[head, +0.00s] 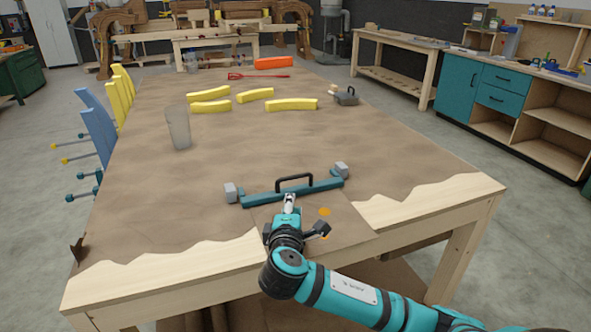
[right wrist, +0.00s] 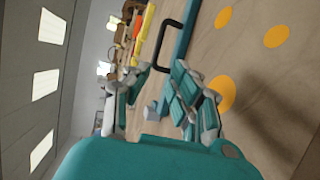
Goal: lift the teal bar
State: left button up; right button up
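The teal bar (head: 322,186) lies near the front of the table, slightly slanted, with a grey block at each end and a black handle (head: 294,178) standing up from its middle. My right gripper (head: 289,202) is just in front of the bar, close to the handle. In the right wrist view my right gripper (right wrist: 158,90) has its fingers apart with nothing held between them; the black handle (right wrist: 167,42) and part of the teal bar (right wrist: 183,40) show beyond the fingertips. My left gripper is not in view.
A translucent cup (head: 178,128) stands behind the bar to the left. Yellow curved pieces (head: 292,104), a dark tool (head: 345,96) and an orange piece (head: 274,63) lie farther back. Orange spots (head: 324,211) mark the brown cover (head: 400,165). The area around the bar is mostly clear.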

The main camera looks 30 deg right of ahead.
aim_at(294, 178)
jog(key=shift+w+d, duration=0.2)
jog(key=shift+w, duration=0.05)
jog(key=shift+x, duration=1.05)
jog(key=x, duration=0.3)
jog(key=shift+w+d+p, duration=0.2)
jog(key=shift+p, duration=0.1)
jog(key=x, duration=0.9)
jog(key=shift+w+f, duration=0.1)
jog(key=shift+w, duration=0.05)
jog(key=shift+w+d+f, duration=0.1)
jog(key=shift+w+d, duration=0.25)
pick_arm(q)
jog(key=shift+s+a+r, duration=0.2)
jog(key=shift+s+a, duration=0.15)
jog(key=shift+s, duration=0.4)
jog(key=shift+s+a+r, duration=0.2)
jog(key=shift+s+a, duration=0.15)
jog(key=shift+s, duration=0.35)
pick_arm(e)
grip_shut()
